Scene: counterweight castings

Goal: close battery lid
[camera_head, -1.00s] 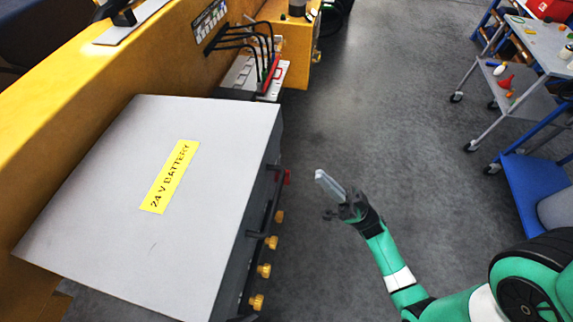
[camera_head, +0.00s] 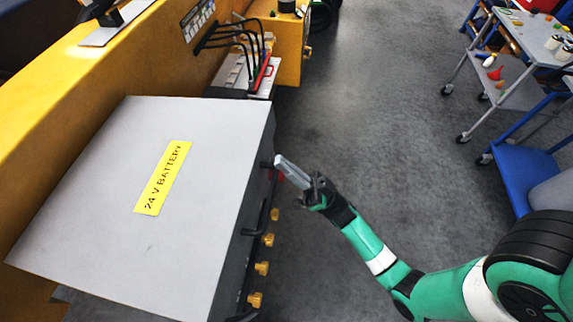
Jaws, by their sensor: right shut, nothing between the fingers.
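The grey battery lid (camera_head: 215,205) with a yellow "24 V BATTERY" label (camera_head: 163,178) lies over the battery box beside the yellow machine body. The box's right side (camera_head: 244,268) shows dark handles and several yellow knobs. My right gripper (camera_head: 281,162) is shut and empty. It is just off the lid's upper right edge, near a dark handle; I cannot tell whether it touches anything. My left gripper is not in view.
Black cables (camera_head: 232,38) and a red-handled part (camera_head: 262,72) are behind the lid on the yellow machine (camera_head: 100,75). A trolley (camera_head: 510,60) and a blue cart (camera_head: 520,180) stand at right. The grey floor (camera_head: 380,110) between is clear.

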